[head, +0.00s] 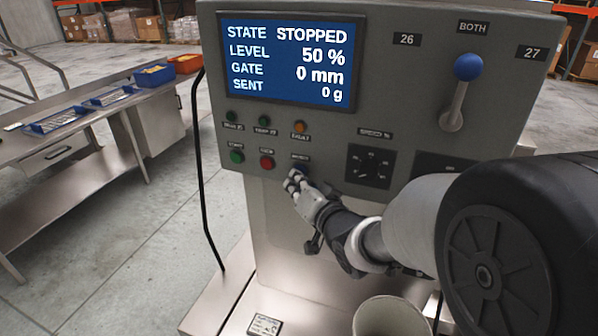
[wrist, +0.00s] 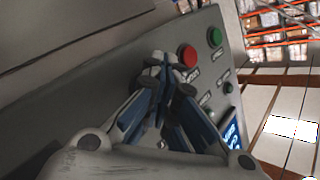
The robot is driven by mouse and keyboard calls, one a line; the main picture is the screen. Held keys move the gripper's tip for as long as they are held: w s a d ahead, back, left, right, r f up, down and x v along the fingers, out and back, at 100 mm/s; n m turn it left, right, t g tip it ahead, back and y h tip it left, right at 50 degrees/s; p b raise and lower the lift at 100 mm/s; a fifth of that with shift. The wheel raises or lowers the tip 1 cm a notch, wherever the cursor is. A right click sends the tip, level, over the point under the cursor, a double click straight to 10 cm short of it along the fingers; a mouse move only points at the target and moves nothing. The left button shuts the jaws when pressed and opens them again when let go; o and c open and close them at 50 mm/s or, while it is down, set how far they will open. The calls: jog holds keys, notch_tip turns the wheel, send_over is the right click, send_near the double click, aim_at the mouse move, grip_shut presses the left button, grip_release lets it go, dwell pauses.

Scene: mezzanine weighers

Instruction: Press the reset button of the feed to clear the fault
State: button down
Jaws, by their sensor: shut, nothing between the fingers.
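The grey control panel (head: 330,125) of the feed faces me. Its display (head: 290,62) reads STATE STOPPED, LEVEL 50 %, GATE 0 mm, SENT 0 g. An amber lamp (head: 299,127), seemingly labelled fault, sits above the reset button (head: 303,168), which is dark and mostly covered by my fingertips. My gripper (head: 294,181) is shut and empty, with its tips at the panel over that button; I cannot tell whether they touch it. In the wrist view the shut fingertips (wrist: 160,68) lie against the panel face and hide the button.
A green button (head: 236,156) and a red button (head: 267,162) are left of my gripper. A dial (head: 369,166) is to the right. A lever with a blue knob (head: 467,67) is upper right. A pale bucket (head: 390,316) stands below my arm. A steel bench (head: 60,140) stands left.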

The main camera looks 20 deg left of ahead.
dwell(0.4)
jog(key=shift+s+b, duration=0.35)
jog(key=shift+s, duration=0.4)
jog(key=shift+s, duration=0.1)
jog(key=s, duration=0.1)
jog(key=s+b, duration=0.1)
jog(key=s, duration=0.2)
jog(key=shift+s+a+b, duration=0.25)
jog(key=shift+s+b, duration=0.15)
